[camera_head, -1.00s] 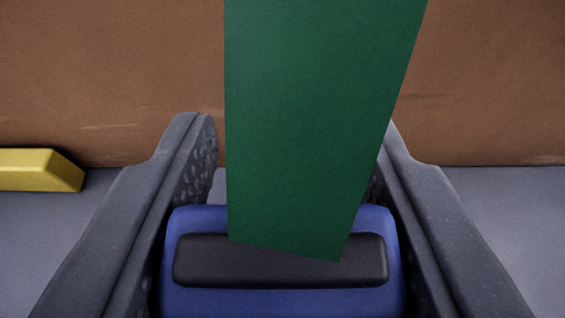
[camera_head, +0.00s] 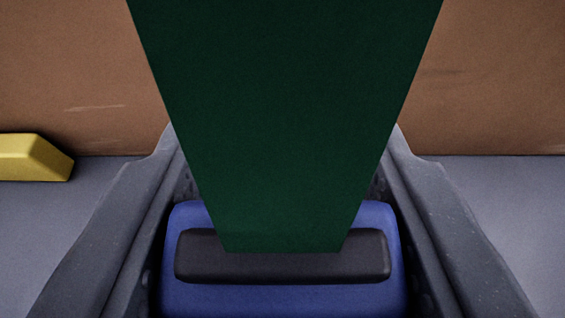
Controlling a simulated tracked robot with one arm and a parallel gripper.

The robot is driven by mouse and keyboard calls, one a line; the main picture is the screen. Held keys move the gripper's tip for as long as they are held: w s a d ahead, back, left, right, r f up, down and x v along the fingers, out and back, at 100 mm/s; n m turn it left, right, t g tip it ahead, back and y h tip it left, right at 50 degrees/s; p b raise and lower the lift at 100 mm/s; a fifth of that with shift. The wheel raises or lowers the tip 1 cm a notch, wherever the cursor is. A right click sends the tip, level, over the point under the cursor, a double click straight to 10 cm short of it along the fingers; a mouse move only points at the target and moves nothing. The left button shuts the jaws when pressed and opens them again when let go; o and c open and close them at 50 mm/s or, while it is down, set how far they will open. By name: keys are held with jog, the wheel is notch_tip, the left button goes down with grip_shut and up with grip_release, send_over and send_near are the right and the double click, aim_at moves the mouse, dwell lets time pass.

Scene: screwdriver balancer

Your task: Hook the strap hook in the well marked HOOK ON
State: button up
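A wide green strap-like piece (camera_head: 285,110) fills the middle of the view, broad at the top and narrowing downward. Its lower end lies in front of a dark bar (camera_head: 360,258) on a blue block (camera_head: 283,299) between my fingers. I cannot tell whether this blue block is part of my gripper. My gripper (camera_head: 283,135) has its two dark grey fingers apart, one on each side of the green piece. The green piece hides the gap between the fingertips, so any grip on something is hidden. I see no strap hook and no well marked HOOK ON.
A yellow bevelled bar (camera_head: 32,157) lies at the left on a grey surface (camera_head: 90,205), near the foot of a scuffed brown wall (camera_head: 70,75). The grey surface at the right (camera_head: 510,210) is clear in view.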

jog(key=shift+r, duration=0.15)
jog(key=o, duration=1.2)
jog(key=p+v, duration=0.3)
jog(key=v, duration=1)
jog(key=shift+s, duration=0.4)
